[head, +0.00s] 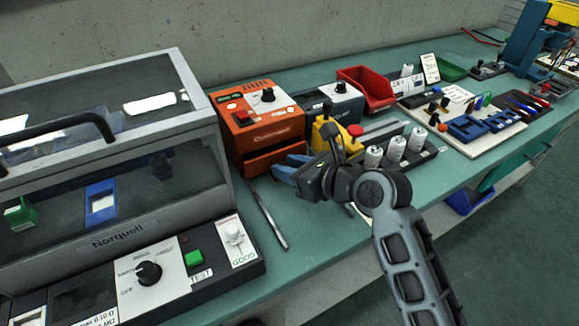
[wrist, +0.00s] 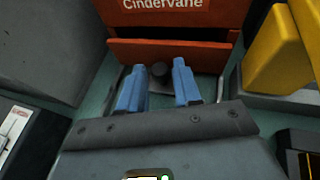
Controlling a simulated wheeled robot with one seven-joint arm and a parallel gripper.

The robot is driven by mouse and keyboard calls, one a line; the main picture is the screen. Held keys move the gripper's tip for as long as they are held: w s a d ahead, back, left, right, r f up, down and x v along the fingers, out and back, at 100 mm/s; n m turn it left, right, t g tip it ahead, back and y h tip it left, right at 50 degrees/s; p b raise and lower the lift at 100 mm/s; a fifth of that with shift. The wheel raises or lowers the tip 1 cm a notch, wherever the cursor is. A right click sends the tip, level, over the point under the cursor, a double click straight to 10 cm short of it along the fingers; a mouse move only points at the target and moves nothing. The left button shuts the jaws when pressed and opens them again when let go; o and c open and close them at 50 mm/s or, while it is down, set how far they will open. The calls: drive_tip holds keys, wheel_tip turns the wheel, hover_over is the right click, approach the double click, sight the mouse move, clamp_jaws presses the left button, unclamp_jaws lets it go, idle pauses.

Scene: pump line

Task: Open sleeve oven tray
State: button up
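The sleeve oven (head: 252,112) is an orange box with a black knob and a red switch on top, standing against the wall. Its tray (head: 262,163) is the orange front at the bottom; it also shows in the wrist view (wrist: 200,54). A dark strip runs above the tray front; I cannot tell how far out the tray is. A dark round knob (wrist: 159,71) sits at the tray front. My gripper (wrist: 158,82) has its blue fingers open on either side of this knob, with a visible gap to each. In the head view my gripper (head: 284,172) is just before the tray.
A grey tester (head: 110,225) with a clear lid stands at the left. A yellow device (head: 325,132) with a red button is close right of my gripper, beside a rack of white cylinders (head: 396,148). A metal rod (head: 268,215) lies on the bench in front.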

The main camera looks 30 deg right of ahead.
drive_tip(key=shift+w, duration=0.1)
clamp_jaws()
idle(0.5)
